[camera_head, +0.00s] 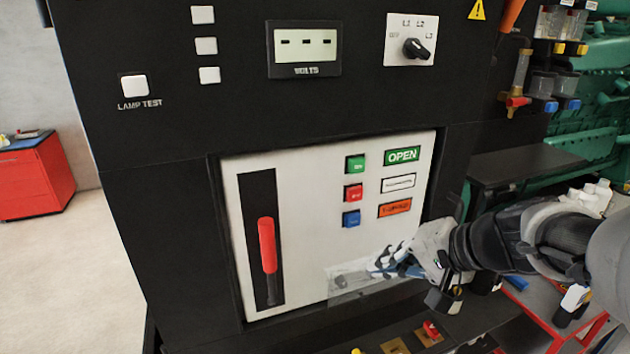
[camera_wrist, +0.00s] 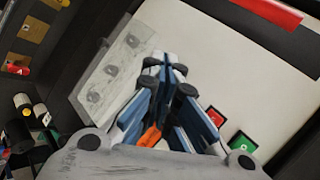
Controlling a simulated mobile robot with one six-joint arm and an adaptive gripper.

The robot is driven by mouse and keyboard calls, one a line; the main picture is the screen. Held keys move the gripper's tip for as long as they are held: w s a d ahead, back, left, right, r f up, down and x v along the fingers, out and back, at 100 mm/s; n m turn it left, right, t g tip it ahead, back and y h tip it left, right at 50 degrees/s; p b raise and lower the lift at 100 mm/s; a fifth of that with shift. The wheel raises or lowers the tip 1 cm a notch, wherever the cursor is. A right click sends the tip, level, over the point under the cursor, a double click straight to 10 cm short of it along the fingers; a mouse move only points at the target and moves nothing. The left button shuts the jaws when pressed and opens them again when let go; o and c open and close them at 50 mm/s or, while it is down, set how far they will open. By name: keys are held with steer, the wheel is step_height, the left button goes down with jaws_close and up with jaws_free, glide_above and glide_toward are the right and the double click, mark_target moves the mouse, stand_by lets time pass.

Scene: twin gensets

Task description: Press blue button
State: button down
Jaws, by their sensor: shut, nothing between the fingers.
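The blue button (camera_head: 351,219) is the lowest in a column on the white breaker panel (camera_head: 312,200), under a red button (camera_head: 353,193) and a green button (camera_head: 355,164). My gripper (camera_head: 378,266) is shut and empty, below and slightly right of the blue button, near the panel's lower part. In the wrist view my gripper (camera_wrist: 168,68) covers the place where the blue button would show. The red button (camera_wrist: 215,117) and green button (camera_wrist: 242,142) show beside its fingers there. Whether the fingertips touch anything cannot be told.
A clear cover (camera_head: 345,281) sits low on the panel behind my fingertips; it also shows in the wrist view (camera_wrist: 105,82). A red handle (camera_head: 267,245) is at the panel's left.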

mark_target(353, 221)
steer(key=shift+w, duration=0.25)
steer(key=shift+a, duration=0.1)
steer(key=w+a+p, duration=0.2)
steer(key=w, duration=0.6)
steer(key=shift+a, duration=0.3)
steer(key=shift+w, duration=0.15)
stand_by(1.1)
steer(key=shift+w+a, duration=0.15)
steer(key=shift+w, duration=0.15)
